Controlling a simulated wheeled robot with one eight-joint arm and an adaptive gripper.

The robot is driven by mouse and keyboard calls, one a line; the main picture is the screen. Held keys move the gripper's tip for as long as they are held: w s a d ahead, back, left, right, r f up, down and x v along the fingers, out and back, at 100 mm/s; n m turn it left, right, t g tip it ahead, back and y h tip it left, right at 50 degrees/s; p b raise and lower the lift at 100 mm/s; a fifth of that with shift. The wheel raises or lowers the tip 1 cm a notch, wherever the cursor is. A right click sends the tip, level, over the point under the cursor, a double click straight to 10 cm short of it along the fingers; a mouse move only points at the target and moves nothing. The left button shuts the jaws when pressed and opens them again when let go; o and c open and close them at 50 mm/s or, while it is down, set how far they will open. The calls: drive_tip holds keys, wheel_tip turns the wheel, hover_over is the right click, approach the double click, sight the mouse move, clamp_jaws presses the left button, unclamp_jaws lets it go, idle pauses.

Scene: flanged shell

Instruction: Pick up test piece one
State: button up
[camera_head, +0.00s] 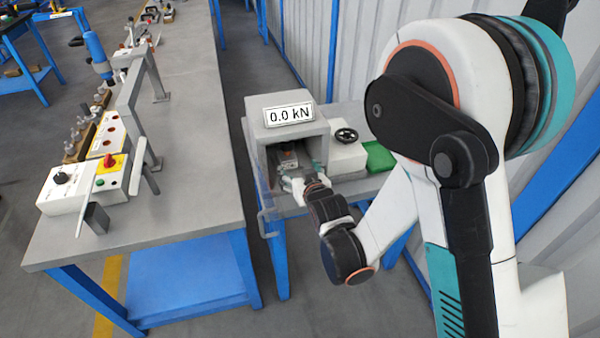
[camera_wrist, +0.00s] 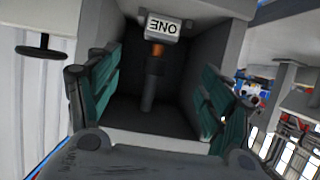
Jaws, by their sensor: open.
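Test piece one is in the wrist view: a white block marked "ONE" (camera_wrist: 162,27), upside down in the picture, with a short orange-brown part and a grey rod (camera_wrist: 148,92) in line with it. It is inside the grey box-like chamber (camera_wrist: 197,48) of the press, which shows in the head view (camera_head: 300,133) with a "0.0 kN" display. My gripper (camera_wrist: 160,68) is open, its teal fingers on either side of the piece and apart from it. In the head view my gripper (camera_head: 300,182) is at the chamber's front opening, where the piece is hard to make out.
A black handwheel (camera_head: 346,135) and a green pad (camera_head: 378,156) are right of the chamber. Chamber walls stand close around my fingers.

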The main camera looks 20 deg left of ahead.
sight(288, 157)
drive_tip(key=b+x, duration=0.3)
drive_tip(key=x, duration=1)
drive_tip(key=shift+w+a+f+b, duration=0.1)
drive_tip(key=shift+w+b, duration=0.25)
clamp_jaws()
